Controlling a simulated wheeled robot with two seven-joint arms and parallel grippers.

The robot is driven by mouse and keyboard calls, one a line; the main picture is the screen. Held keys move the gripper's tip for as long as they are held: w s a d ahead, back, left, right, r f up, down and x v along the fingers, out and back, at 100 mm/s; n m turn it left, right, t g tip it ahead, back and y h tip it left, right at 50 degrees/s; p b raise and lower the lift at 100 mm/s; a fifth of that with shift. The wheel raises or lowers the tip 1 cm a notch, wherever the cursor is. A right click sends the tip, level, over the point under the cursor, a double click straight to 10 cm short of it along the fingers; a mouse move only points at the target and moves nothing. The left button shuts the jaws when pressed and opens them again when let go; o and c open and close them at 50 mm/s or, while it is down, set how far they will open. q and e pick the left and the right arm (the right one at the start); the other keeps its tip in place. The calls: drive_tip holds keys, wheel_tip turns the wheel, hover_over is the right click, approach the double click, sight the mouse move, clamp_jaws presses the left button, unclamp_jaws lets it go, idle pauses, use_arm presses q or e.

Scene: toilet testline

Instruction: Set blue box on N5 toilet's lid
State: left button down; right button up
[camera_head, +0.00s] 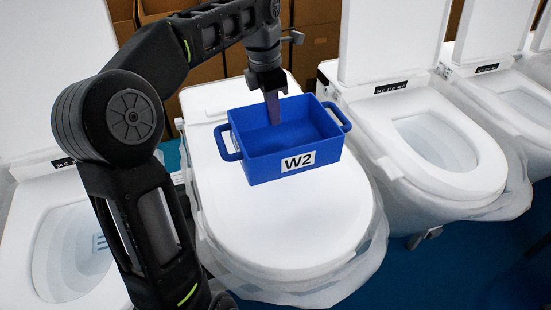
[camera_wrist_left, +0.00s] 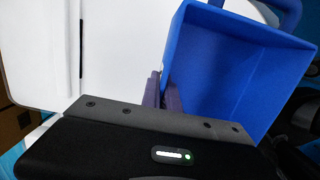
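The blue box (camera_head: 285,150) with a W2 label and two side handles is over the closed white lid (camera_head: 290,225) of the middle toilet. I cannot tell whether its base touches the lid. My left gripper (camera_head: 272,107) comes down at the box's back wall, with one finger showing inside the box. In the left wrist view the fingers (camera_wrist_left: 162,92) straddle the wall of the box (camera_wrist_left: 235,65) and look closed on it. No N5 label is readable on this toilet. My right gripper is not in view.
A toilet (camera_head: 425,140) with a raised lid stands to the right, with more beyond it. Another open toilet (camera_head: 70,240) is at the left. Cardboard boxes (camera_head: 310,50) stand behind. Clear plastic wrap hangs around the middle toilet.

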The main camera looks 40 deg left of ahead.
sight(274, 132)
use_arm(q)
wheel_tip(274, 132, down, 3)
drive_tip(key=shift+a+r+b, duration=0.1)
drive_tip(key=shift+b, duration=0.7)
drive_tip(key=shift+w+f+p, duration=0.1)
drive_tip(key=shift+f+p, duration=0.4)
drive_tip(key=shift+f, duration=1.2)
wheel_tip(274, 132, down, 3)
drive_tip(key=shift+f+p, duration=0.1)
drive_tip(key=shift+p, duration=0.25)
drive_tip(key=shift+f, duration=0.25)
